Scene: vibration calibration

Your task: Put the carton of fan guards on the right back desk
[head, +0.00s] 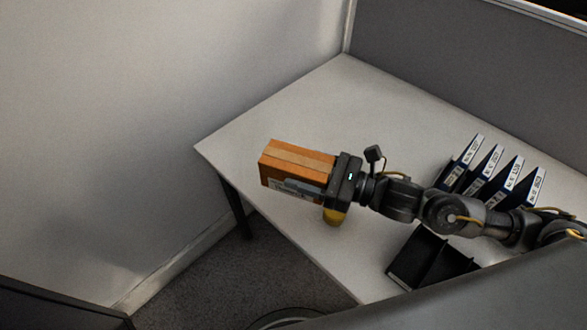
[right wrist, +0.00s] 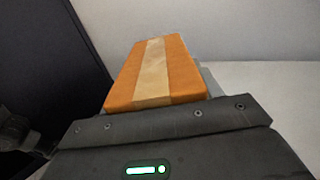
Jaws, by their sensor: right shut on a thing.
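The carton of fan guards (head: 298,160) is an orange-brown box with a pale tape strip along its top and a label on its side. My right gripper (head: 322,182) is shut on it, with one finger showing across the labelled side. The carton also shows in the right wrist view (right wrist: 155,75), beyond the gripper body. It appears over the left part of the white desk (head: 350,85); I cannot tell whether it touches the desktop. My left gripper is not in view.
A yellow object (head: 335,216) stands below my right gripper, partly hidden. Several dark binders (head: 480,172) with white labels stand at the right. A black divided tray (head: 420,258) lies near the front edge. The back of the desk is clear, bounded by a grey partition (head: 450,60).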

